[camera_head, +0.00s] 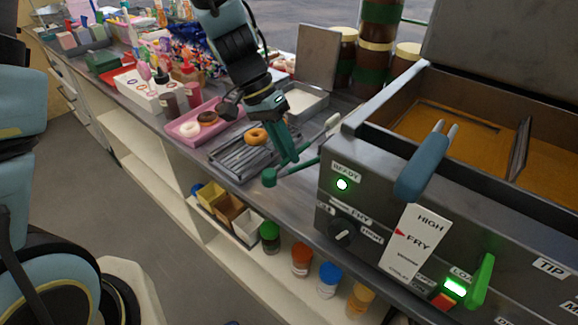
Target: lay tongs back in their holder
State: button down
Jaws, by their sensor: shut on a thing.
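My gripper (288,156) reaches down over the counter in the head view, its green fingers closed on the tongs. The tongs (306,165) look slim and green, with a rounded green end at lower left and a pale tip at upper right. They lie slantwise between the wire rack and the fryer, near the counter's front edge. I cannot tell whether they touch the counter. My fingers hide part of them. I cannot make out their holder with certainty.
The fryer (340,203), with a blue-handled basket, stands close on the right. A dark rack (232,163) with a doughnut (256,136) and a pink tray (186,134) with doughnuts are left. A metal pan (303,103) is behind.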

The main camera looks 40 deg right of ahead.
jog(key=shift+f+b, duration=3.1)
jog(key=shift+f, duration=0.7)
jog(key=c, duration=0.8)
grip_release()
jog(key=shift+w, duration=0.1)
jog(key=v, duration=1.1)
jog(key=w+a+f+n+t, duration=0.1)
jog(key=a+n, duration=0.3)
jog(key=a, duration=0.7)
jog(key=w+a+f+n+t+y, duration=0.1)
jog(key=w+a+n+t, duration=0.2)
jog(key=a, duration=0.7)
jog(key=w+a+f+n+t+y, duration=0.1)
jog(key=w+a+n, duration=0.3)
jog(key=a, duration=0.7)
jog(key=shift+w+a+f+n+t+p, duration=0.1)
jog(key=shift+a+f+n+t+p, duration=0.15)
jog(key=shift+n, duration=0.3)
jog(key=shift+w+a+f+n+t+p, duration=0.15)
jog(key=shift+n+t, duration=0.2)
jog(key=shift+n, duration=0.2)
